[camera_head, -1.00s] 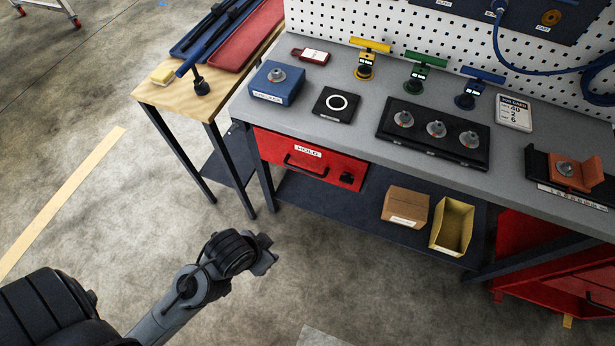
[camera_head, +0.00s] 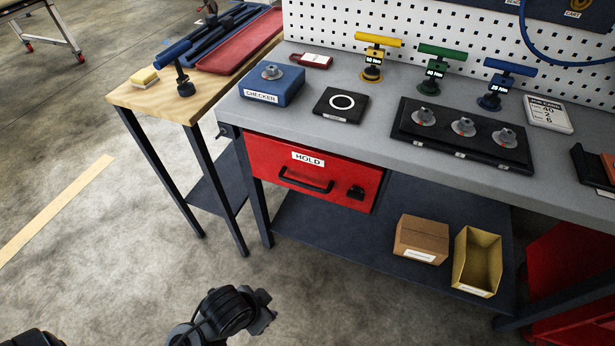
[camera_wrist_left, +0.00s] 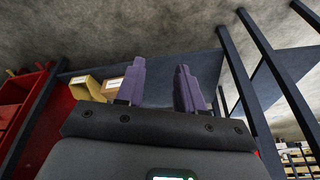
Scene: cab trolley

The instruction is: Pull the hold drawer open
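The red hold drawer (camera_head: 290,178) is shut under the left end of the grey bench. My left gripper (camera_head: 268,308) is low in front of the bench, below and apart from the drawer. In the left wrist view its two purple fingers (camera_wrist_left: 160,85) stand apart with nothing between them. The drawer front cannot be made out clearly in the left wrist view. My right gripper is in neither view.
A cardboard box (camera_head: 421,240) and a yellow bin (camera_head: 477,264) stand on the dark lower shelf (camera_head: 330,235). A wooden side table (camera_head: 190,100) stands left of the bench, its legs near the drawer. The floor in front of the drawer is clear.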

